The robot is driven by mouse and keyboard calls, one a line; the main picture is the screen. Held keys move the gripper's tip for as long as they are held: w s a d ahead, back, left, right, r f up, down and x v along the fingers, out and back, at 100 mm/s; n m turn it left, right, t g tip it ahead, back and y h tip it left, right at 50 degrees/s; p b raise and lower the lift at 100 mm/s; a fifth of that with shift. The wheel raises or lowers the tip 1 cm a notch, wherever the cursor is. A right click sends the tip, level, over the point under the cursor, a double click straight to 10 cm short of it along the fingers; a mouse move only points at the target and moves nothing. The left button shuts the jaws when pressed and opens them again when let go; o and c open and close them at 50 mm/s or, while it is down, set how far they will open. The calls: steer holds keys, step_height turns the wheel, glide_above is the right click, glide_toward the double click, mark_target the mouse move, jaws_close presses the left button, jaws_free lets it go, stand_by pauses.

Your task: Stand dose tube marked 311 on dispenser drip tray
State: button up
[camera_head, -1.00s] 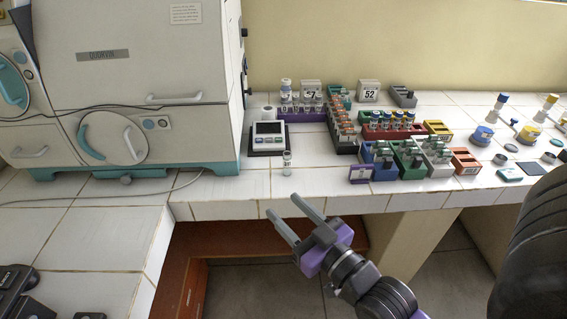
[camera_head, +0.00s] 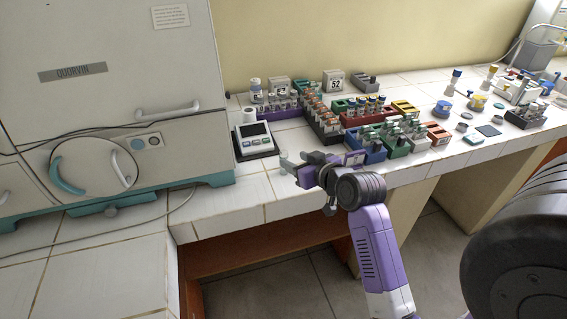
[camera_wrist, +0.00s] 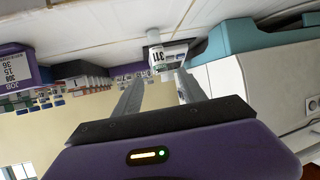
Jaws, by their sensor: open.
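The dose tube marked 311 (camera_wrist: 156,53) shows in the wrist view, just beyond and between the fingertips, with its label readable. My gripper (camera_wrist: 158,76) is open there, with nothing clearly between its fingers. In the head view my gripper (camera_head: 288,158) is over the bench's front edge, just in front of the small display device (camera_head: 252,138). The tube cannot be made out there; the gripper seems to cover it.
A large incubator (camera_head: 110,90) stands at the left. Coloured racks with several tubes fill the bench's middle, including a blue rack (camera_head: 373,155) close right of my gripper. A purple rack (camera_head: 268,110) stands behind the display device. Bare tiles (camera_head: 225,205) lie front left.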

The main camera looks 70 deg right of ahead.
mark_target(286, 157)
steer(key=x, duration=0.7)
steer(key=shift+w+d+f+p, duration=0.1)
steer(key=shift+w+f+p, duration=0.1)
steer(key=shift+p, duration=0.15)
steer(key=shift+c, duration=0.2)
steer(key=shift+s, duration=0.1)
jaws_close()
